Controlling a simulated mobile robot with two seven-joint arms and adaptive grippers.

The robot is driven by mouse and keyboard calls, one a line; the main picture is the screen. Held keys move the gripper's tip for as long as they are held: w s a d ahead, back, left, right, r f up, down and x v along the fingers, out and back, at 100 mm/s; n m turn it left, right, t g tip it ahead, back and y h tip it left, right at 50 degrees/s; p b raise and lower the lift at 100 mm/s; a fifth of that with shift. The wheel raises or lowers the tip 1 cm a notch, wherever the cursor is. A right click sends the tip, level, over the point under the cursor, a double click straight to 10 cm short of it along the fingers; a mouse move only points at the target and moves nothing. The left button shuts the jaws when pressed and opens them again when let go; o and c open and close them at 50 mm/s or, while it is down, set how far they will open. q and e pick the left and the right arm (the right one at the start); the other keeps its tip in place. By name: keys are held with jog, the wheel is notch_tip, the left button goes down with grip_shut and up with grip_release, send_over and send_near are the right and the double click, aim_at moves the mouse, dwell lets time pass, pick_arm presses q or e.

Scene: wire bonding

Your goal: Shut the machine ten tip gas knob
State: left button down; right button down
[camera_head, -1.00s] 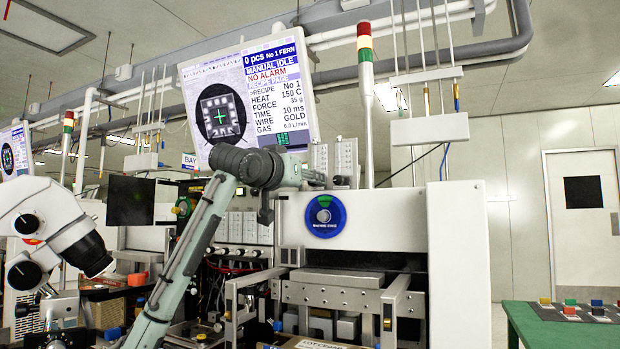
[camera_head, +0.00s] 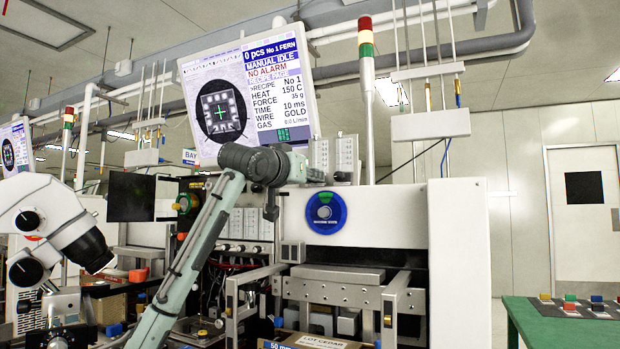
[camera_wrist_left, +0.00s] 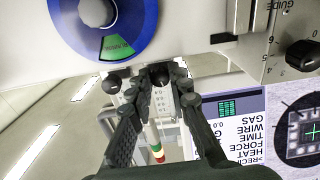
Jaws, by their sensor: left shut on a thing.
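Two small flow meters stand on top of the machine, a left one (camera_head: 320,152) and a right one (camera_head: 347,152), each with a black knob at its foot. In the head view my left gripper (camera_head: 316,175) reaches the foot of the left meter and hides its knob. In the upside-down wrist view my left gripper (camera_wrist_left: 154,82) is shut on that black knob (camera_wrist_left: 158,72). The other black knob (camera_wrist_left: 110,82) is free beside the fingers. The monitor (camera_head: 250,90) shows a gas line that seems to read 0.0 L/min. My right gripper is not in view.
A blue round dial (camera_head: 326,212) with a green sector is on the machine front below the meters. A signal tower (camera_head: 366,70) rises behind. A microscope (camera_head: 60,225) stands at left. A green table (camera_head: 560,325) is at lower right.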

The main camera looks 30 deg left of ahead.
pick_arm(q)
jog(key=m, duration=0.3)
jog(key=shift+m, duration=0.3)
jog(key=c, duration=1.4)
grip_release()
jog(key=s, duration=0.7)
jog(key=shift+s+d, duration=0.2)
jog(key=shift+s, duration=0.1)
jog(key=shift+f, duration=0.1)
